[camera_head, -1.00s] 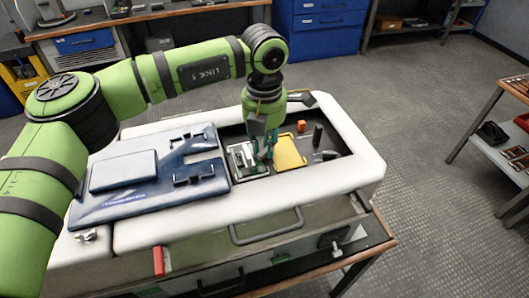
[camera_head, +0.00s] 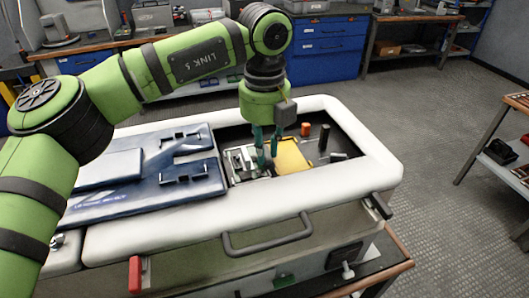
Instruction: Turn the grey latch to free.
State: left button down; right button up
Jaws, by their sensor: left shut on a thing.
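My left gripper (camera_head: 266,158) points down into the open bay of a white-rimmed case (camera_head: 330,195). Its teal fingers are shut on a small part beside a grey-white fitting (camera_head: 240,162), at the left of a yellow plate (camera_head: 293,156). This part appears to be the grey latch; the fingers hide most of it, so its angle cannot be read. My right gripper is not in view.
A dark blue cover (camera_head: 150,170) lies over the case's left part. An orange cylinder (camera_head: 306,130) and a black cylinder (camera_head: 324,137) stand behind the yellow plate. A handle (camera_head: 268,240) and a red clasp (camera_head: 135,274) are on the front.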

pick_arm(q)
jog(key=shift+f+n+b, duration=0.1)
jog(key=shift+n+b, duration=0.35)
jog(key=shift+n, duration=0.35)
jog(key=c, duration=1.1)
grip_release()
notch_tip(320, 180, up, 12)
jog(key=shift+r, duration=0.1)
